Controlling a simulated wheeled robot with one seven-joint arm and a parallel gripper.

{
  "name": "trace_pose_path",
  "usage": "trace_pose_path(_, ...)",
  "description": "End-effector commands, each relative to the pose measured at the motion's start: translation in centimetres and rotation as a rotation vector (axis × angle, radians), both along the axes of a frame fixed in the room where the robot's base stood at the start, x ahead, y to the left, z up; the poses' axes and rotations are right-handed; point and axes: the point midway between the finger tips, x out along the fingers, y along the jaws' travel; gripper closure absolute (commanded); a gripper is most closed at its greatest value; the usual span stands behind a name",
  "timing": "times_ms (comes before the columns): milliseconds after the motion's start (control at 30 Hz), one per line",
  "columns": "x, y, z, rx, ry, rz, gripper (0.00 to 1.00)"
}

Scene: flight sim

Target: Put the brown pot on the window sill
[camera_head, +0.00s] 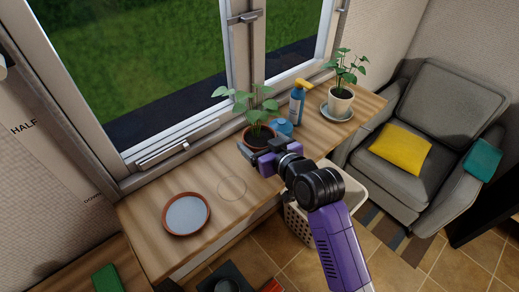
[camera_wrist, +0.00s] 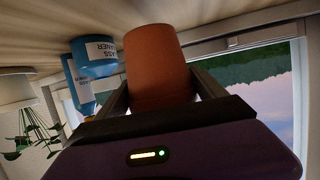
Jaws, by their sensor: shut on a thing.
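The brown pot (camera_head: 259,137) holds a leafy green plant and is over the wooden window sill (camera_head: 215,172), near the window. My gripper (camera_head: 254,150) is shut on the pot from the front. In the wrist view, which is upside down, the plain terracotta side of the pot (camera_wrist: 158,68) shows between my two fingers (camera_wrist: 163,90). The pot looks roughly upright. Its base is close to the wood, but I cannot tell whether it touches. In the head view my gripper hides its lower part.
A blue spray bottle (camera_head: 297,104) and a blue container (camera_head: 283,128) stand just right of the pot. A white pot (camera_head: 340,103) with a plant is farther right. A terracotta saucer (camera_head: 204,224) lies at left. Bare wood with a faint ring lies between saucer and pot.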

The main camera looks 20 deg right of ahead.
Motion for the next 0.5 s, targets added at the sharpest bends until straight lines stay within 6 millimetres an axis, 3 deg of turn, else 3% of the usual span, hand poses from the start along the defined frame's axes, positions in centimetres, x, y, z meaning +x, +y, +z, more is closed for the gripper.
trace_pose_path(200,0.0,0.0,-2.8,0.0,-0.001,0.001,0.93)
trace_pose_path(500,0.0,0.0,-3.2,0.0,-0.002,0.0,0.93)
